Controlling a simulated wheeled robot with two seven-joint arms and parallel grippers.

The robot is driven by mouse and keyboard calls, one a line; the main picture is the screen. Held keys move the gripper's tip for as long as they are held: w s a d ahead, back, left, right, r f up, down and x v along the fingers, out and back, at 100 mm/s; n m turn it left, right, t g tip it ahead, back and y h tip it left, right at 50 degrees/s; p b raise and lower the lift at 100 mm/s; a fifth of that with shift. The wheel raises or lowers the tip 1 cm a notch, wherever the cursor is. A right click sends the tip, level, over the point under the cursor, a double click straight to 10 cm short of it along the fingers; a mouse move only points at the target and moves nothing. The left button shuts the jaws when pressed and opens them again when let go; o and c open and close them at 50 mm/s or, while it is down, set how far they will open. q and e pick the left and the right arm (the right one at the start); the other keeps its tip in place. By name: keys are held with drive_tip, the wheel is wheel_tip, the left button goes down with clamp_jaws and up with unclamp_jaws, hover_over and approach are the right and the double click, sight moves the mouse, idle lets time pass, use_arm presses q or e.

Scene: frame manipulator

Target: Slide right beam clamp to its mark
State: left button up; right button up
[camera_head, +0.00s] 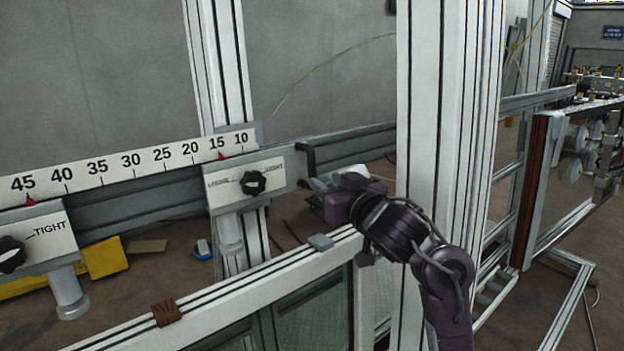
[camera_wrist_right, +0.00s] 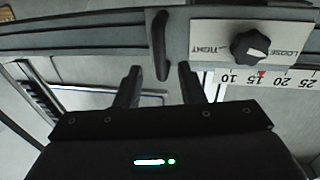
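The right beam clamp (camera_head: 245,180) is a pale plate with a black knob (camera_head: 253,183) on the grey beam. Its plate and knob also show in the wrist view (camera_wrist_right: 210,36), where the knob's white pointer is toward LOOSE. A black handle (camera_head: 305,160) stands at the clamp's right end. A small red triangle (camera_head: 221,156) shows at the plate's top edge, near 15 on the white scale (camera_head: 130,159). My right gripper (camera_wrist_right: 160,75) is open; the dark handle (camera_wrist_right: 160,44) is in front of and between its fingertips, with gaps beside it. My left gripper is out of view.
A second clamp (camera_head: 38,237), with its knob, sits on the beam at far left, near 45. A white upright post (camera_head: 445,120) stands close to my right arm. A framed glass panel (camera_head: 270,310) with a grey block (camera_head: 320,242) on its rail lies below.

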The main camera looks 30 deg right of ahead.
sight(314, 171)
drive_tip(key=w, duration=0.5)
drive_tip(key=w+d, duration=0.1)
drive_tip(key=w, duration=0.1)
drive_tip(key=shift+w+r+p, duration=0.15)
drive_tip(key=shift+w+p, duration=0.15)
drive_tip(key=shift+w, duration=0.1)
clamp_jaws()
